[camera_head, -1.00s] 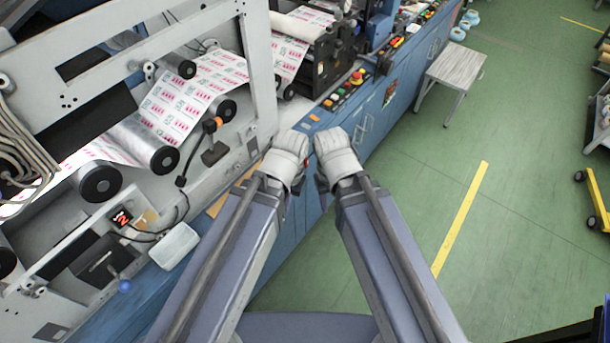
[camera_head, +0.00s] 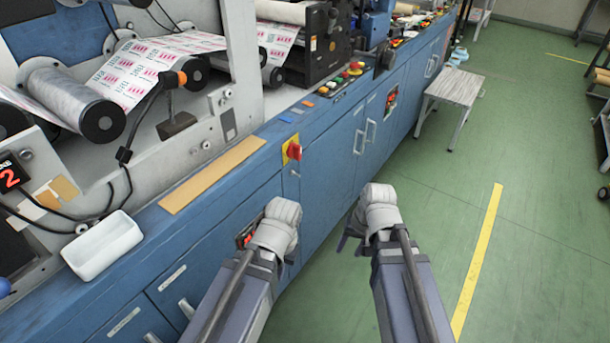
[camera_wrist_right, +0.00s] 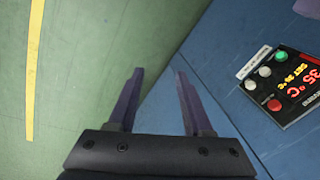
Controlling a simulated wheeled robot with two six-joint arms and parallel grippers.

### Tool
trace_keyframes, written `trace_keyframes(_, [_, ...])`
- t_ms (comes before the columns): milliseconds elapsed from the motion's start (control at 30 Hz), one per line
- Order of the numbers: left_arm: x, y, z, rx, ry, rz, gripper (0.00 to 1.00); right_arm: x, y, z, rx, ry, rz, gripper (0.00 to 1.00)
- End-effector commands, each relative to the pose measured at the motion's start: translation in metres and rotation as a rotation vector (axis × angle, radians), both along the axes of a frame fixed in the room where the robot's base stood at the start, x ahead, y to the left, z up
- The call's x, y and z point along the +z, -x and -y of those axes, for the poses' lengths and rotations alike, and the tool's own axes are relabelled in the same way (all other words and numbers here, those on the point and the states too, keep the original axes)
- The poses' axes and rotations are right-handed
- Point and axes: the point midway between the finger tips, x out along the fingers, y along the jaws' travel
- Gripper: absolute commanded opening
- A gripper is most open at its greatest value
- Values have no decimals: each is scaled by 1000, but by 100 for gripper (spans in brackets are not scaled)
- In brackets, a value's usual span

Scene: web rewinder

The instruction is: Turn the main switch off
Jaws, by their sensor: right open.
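The main switch (camera_head: 294,151), a red rotary handle on a yellow plate, is on the blue cabinet front, near its top edge, in the head view. Its exact handle angle is too small to tell. My right gripper (camera_head: 347,238) is below and to the right of the switch, apart from it, out over the green floor. In the right wrist view its two fingers (camera_wrist_right: 160,102) are spread with nothing between them. My left gripper (camera_head: 289,257) is low by the cabinet front, below the switch. Its fingers are mostly hidden by its own wrist.
A control panel with red digits (camera_wrist_right: 285,85) is on the blue cabinet, right of the fingers. A white tray (camera_head: 104,246) and a tan strip (camera_head: 212,175) lie on the ledge. A grey stool (camera_head: 455,90) stands farther back.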

Motion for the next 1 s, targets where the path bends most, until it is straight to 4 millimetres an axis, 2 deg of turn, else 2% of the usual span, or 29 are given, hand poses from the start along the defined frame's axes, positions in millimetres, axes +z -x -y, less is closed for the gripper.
trace_keyframes(33, [-25, 0, 0, 0, 0, 0, 0, -22, -8, -3, -67, -56, 7, 50])
trace_keyframes(100, [-38, 0, 0, 0, -1, 0, 0, -29, -20, -14, -201, -179, 11, 50])
trace_keyframes(233, [-43, 0, 0, 0, -1, 0, 0, -12, -44, -39, -452, -429, -18, 50])
trace_keyframes(367, [-43, 0, 0, 0, -1, 0, 0, 21, -70, -61, -711, -709, -102, 50])
trace_keyframes(500, [-43, 0, 0, 0, -1, 0, 0, 71, -100, -74, -995, -1048, -279, 50])
trace_keyframes(700, [-43, 0, 0, 0, -1, 0, 0, 138, -133, -67, -1272, -1445, -609, 50])
trace_keyframes(833, [-43, 0, 0, 0, -1, 0, 0, 162, -143, -58, -1349, -1580, -763, 50])
trace_keyframes(1000, [-43, 0, 0, 0, -1, 0, 0, 173, -147, -54, -1379, -1639, -843, 50])
